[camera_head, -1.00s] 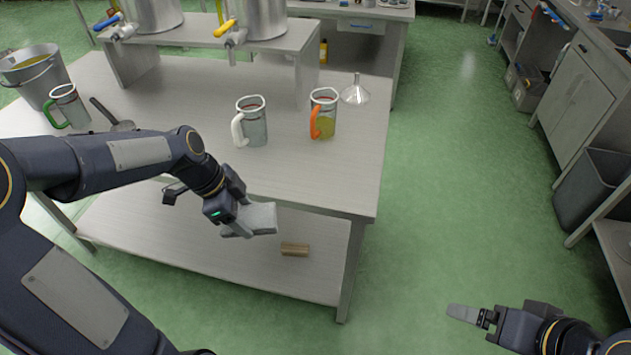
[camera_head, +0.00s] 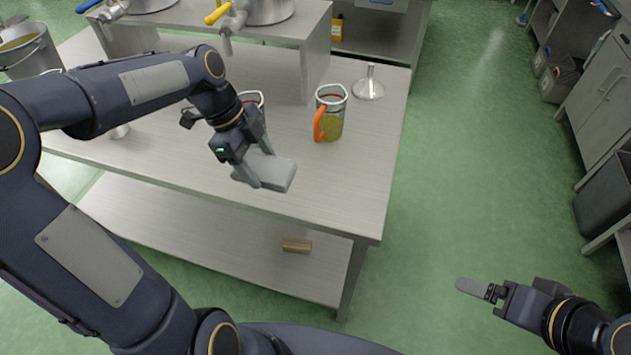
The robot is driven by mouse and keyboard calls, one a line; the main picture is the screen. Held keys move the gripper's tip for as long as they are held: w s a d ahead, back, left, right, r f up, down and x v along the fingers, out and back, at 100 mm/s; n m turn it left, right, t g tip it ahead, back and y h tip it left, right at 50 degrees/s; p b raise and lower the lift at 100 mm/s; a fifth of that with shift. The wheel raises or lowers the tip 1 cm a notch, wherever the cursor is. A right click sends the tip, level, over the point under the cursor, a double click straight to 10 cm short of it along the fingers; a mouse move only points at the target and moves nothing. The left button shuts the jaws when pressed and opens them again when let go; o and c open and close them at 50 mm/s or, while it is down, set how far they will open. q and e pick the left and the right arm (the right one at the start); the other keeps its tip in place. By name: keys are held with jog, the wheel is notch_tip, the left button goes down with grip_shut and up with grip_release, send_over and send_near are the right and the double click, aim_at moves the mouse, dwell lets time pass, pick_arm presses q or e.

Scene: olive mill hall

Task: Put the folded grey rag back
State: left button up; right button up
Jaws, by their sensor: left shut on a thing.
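My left gripper (camera_head: 256,178) is shut on the folded grey rag (camera_head: 277,173), a flat pale grey pad. It holds the rag near the front of the steel table (camera_head: 350,195), where the rag overlaps the tabletop in the picture. I cannot tell how high above the top it is. My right gripper (camera_head: 480,290) is low at the right, over the green floor, far from the rag. Only its grey fingers show edge-on, so its opening is unclear.
A jug with an orange handle (camera_head: 330,115) and a funnel (camera_head: 369,85) stand right of the rag. My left arm partly hides another jug (camera_head: 257,98). Below, the lower shelf (camera_head: 200,235) bears a small brown block (camera_head: 297,246). A dark bin (camera_head: 605,200) stands at the far right.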

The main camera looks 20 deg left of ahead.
pick_arm(q)
jog(key=p, duration=0.1)
send_near(319, 197)
notch_tip(319, 197, up, 3)
jog(key=s+a, duration=0.1)
jog(key=s, duration=0.1)
jog(key=f, duration=0.1)
jog(key=d+f, duration=0.1)
jog(key=w+d+f, duration=0.1)
jog(key=f, duration=0.1)
jog(key=shift+w+d+f, duration=0.1)
jog(key=shift+d, duration=0.05)
jog(key=shift+w+d+f, duration=0.25)
jog(key=shift+d+f, duration=0.1)
jog(key=shift+f, duration=0.15)
notch_tip(319, 197, down, 3)
jog(key=shift+d+f+p, duration=0.1)
jog(key=shift+f+p, duration=0.1)
jog(key=shift+p, duration=0.15)
jog(key=o, duration=0.9)
jog(key=shift+o, duration=0.2)
